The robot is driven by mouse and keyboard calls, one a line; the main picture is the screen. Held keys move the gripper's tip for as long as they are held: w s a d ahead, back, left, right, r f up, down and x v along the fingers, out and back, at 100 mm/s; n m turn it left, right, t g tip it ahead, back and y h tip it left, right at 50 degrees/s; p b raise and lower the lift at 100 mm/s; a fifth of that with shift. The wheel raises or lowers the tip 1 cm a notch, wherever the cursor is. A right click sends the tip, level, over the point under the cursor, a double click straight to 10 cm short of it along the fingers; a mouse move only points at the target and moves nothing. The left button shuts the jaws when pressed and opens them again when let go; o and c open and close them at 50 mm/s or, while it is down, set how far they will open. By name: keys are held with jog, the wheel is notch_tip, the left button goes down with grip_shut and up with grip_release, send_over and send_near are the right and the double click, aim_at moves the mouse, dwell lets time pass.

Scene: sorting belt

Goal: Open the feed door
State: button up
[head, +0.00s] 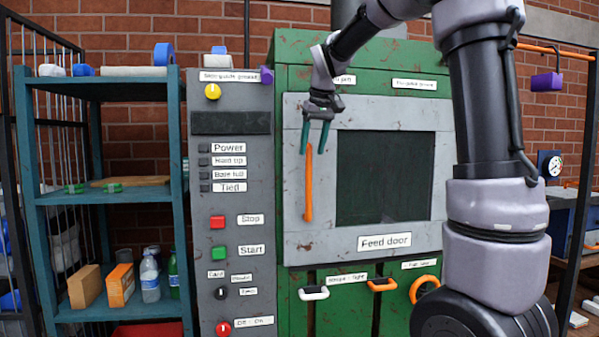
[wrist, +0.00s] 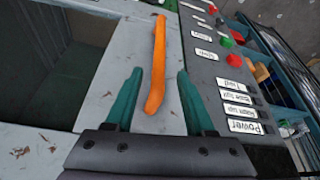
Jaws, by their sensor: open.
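The feed door (head: 291,246) is a grey, rust-spotted panel with a dark window (head: 385,178) and a "Feed door" label, set in the green machine. It looks shut. An orange vertical handle (head: 308,185) stands on its left side; the handle also shows in the wrist view (wrist: 158,60). My gripper (head: 315,150) is at the top end of the handle, its teal fingers pointing down. In the wrist view the open fingers (wrist: 157,95) lie on either side of the handle's near end, with gaps to both. I cannot tell the depth between fingertips and handle.
A grey control panel (head: 233,285) with buttons and knobs stands just left of the door. A teal shelf (head: 110,198) with bottles and boxes is further left. White (head: 313,293) and orange (head: 382,285) handles sit below the door.

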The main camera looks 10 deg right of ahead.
aim_at(310, 163)
jog(key=x, duration=0.8)
jog(key=shift+f, duration=0.15)
grip_shut()
dwell(1.1)
